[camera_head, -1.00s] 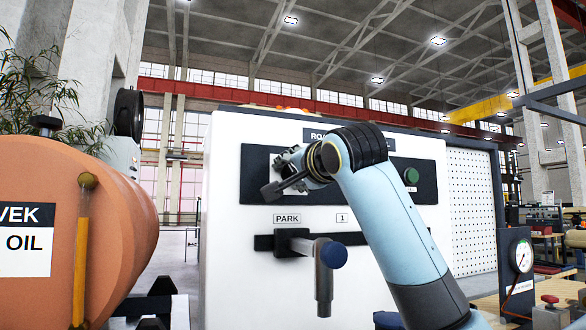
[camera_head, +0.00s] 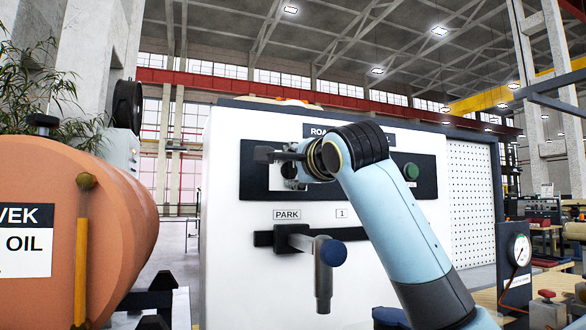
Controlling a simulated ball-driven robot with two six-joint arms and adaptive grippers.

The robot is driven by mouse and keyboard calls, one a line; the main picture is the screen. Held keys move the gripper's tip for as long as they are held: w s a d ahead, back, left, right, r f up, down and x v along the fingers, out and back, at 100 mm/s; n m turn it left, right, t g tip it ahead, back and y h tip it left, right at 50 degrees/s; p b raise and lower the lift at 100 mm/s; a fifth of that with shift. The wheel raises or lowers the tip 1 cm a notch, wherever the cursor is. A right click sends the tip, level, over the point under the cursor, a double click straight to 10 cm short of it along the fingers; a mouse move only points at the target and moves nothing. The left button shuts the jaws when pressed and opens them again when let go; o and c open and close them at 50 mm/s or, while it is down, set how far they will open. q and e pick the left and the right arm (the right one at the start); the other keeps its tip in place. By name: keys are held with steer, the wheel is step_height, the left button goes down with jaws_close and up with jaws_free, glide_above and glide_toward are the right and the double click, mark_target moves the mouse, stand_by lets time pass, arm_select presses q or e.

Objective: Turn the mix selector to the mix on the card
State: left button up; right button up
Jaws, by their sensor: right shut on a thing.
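The dark control panel (camera_head: 254,185) is on the front of a white cabinet, with a pale plate at its left part. My right gripper (camera_head: 291,163) is at this plate, shut on what appears to be the mix selector. The gripper and wrist hide most of the selector. A dark bar with a wider end (camera_head: 265,154) points level to the left there; I cannot tell whether it belongs to the selector or the gripper. The selector's markings are hidden. I cannot make out a mix card. My left gripper is not in view.
Below the panel, a lever with a blue knob (camera_head: 333,252) sits on a dark slotted bar, under the labels PARK (camera_head: 287,214) and 1 (camera_head: 341,213). A green button (camera_head: 411,171) is on the panel's right. An orange oil drum (camera_head: 120,220) stands left; a gauge (camera_head: 521,251) stands right.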

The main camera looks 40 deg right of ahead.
stand_by(0.3)
steer(key=o, duration=1.2)
steer(key=shift+c, duration=0.2)
steer(key=v, duration=0.7)
steer(key=shift+s, duration=0.25)
